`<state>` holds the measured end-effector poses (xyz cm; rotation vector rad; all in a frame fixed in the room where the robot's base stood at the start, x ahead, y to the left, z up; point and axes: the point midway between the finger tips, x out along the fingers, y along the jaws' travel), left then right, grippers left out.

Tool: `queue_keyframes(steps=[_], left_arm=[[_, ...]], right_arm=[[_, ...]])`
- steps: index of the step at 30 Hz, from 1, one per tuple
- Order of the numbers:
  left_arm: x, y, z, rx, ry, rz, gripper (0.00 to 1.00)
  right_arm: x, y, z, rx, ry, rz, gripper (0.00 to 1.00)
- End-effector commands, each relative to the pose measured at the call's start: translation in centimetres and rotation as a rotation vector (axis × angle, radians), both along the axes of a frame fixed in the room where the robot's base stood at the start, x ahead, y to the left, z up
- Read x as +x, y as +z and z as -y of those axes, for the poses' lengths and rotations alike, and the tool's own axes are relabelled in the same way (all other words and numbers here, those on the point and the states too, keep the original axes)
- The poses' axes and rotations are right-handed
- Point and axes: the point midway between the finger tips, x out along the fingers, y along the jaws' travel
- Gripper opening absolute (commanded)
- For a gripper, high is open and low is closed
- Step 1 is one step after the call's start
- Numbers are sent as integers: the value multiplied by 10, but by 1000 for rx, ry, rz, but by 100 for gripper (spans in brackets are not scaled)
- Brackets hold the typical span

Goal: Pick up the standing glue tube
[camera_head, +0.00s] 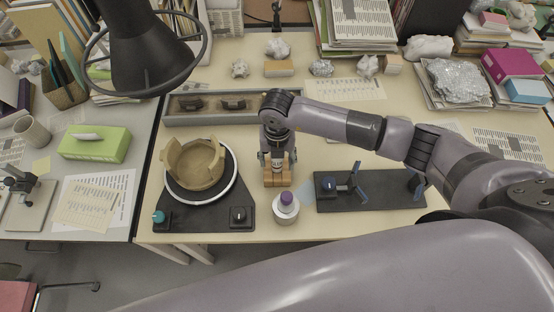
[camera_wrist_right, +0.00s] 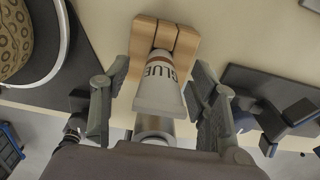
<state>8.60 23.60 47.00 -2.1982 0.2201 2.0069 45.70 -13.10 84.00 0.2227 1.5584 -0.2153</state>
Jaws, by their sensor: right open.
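The glue tube (camera_wrist_right: 158,88) is white with a red band and dark "GLUE" lettering. It stands in a slotted wooden block (camera_wrist_right: 143,42), which also shows in the head view (camera_head: 278,180) near the middle of the table. My right gripper (camera_wrist_right: 155,105) is open, with one finger on each side of the tube. Gaps show between the fingers and the tube in the wrist view. In the head view my right gripper (camera_head: 277,157) is over the block and hides most of the tube. My left gripper is not in view.
A partly rebuilt pot (camera_head: 199,167) sits on a turntable at left. A purple-topped pale jar (camera_head: 286,208) stands just in front of the block. A dark stand (camera_head: 385,196) lies to the right. A grey tray (camera_head: 178,121) with sherds is behind.

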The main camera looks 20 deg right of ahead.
Motion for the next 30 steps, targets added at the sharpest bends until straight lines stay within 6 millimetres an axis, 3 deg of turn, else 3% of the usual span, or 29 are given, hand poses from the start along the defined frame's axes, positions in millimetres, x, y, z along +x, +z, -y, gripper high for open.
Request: queue_keyframes(steps=[5,24,30], left_arm=[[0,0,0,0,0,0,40],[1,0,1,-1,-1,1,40],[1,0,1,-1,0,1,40]], right_arm=[[0,-1,0,0,0,0,55],[0,0,0,0,-1,-1,13],[0,0,0,0,-1,0,13]])
